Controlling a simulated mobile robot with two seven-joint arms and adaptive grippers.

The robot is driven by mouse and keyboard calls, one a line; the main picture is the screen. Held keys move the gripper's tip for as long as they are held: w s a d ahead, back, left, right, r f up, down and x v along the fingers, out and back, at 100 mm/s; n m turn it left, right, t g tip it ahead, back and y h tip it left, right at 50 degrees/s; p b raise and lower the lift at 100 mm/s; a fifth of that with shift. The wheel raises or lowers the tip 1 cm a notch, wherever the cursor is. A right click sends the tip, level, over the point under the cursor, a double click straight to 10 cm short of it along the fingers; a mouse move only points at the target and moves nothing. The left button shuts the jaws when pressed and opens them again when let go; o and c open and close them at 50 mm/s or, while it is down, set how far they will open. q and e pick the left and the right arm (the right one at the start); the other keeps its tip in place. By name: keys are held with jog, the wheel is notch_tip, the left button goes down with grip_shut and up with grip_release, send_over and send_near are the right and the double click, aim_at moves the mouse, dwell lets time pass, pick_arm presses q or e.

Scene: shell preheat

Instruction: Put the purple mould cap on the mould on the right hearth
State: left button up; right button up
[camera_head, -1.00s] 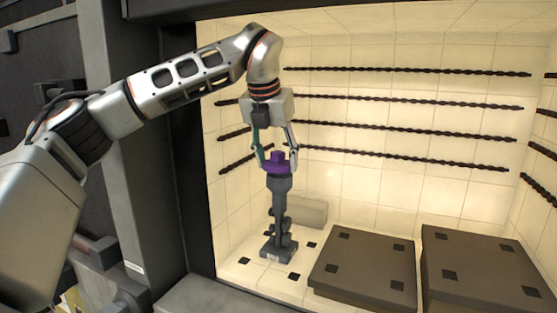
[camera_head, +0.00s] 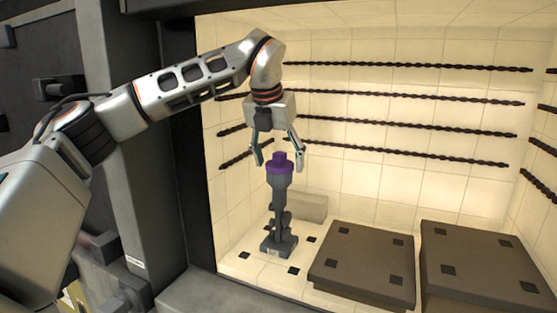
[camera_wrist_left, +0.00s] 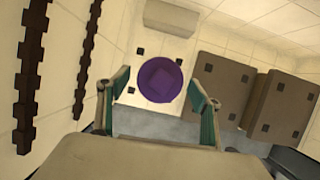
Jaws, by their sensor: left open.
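The purple mould cap (camera_head: 279,164) sits on top of the dark grey mould (camera_head: 280,205), which stands upright on a small dark base on the furnace floor. The left wrist view also shows the open fingers (camera_wrist_left: 160,92). The mould is hidden beneath the cap there. My right gripper is not in view.
Two brown hearth blocks, a nearer one (camera_head: 365,262) and a right one (camera_head: 480,270), stand right of the mould with bare tops. A pale block (camera_head: 306,206) lies behind the mould. Dark twisted rods (camera_head: 400,100) line the cream tiled walls.

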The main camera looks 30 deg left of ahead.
aim_at(275, 168)
pick_arm(q)
jog(key=shift+r, duration=0.1)
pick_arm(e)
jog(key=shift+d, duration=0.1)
pick_arm(q)
jog(key=shift+r, duration=0.2)
jog(key=s, duration=0.1)
jog(key=s+b, duration=0.1)
jog(key=s, duration=0.1)
jog(key=shift+s+d+r+b, duration=0.25)
jog(key=shift+s+b, duration=0.1)
jog(key=s+d+b, duration=0.1)
jog(key=s+b, duration=0.1)
jog(key=s, duration=0.6)
jog(key=shift+s, duration=0.35)
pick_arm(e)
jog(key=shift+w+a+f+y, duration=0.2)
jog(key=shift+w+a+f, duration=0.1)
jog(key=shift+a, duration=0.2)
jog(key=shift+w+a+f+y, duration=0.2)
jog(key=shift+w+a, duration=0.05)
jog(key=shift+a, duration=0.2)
pick_arm(q)
jog(key=shift+d+r, duration=0.1)
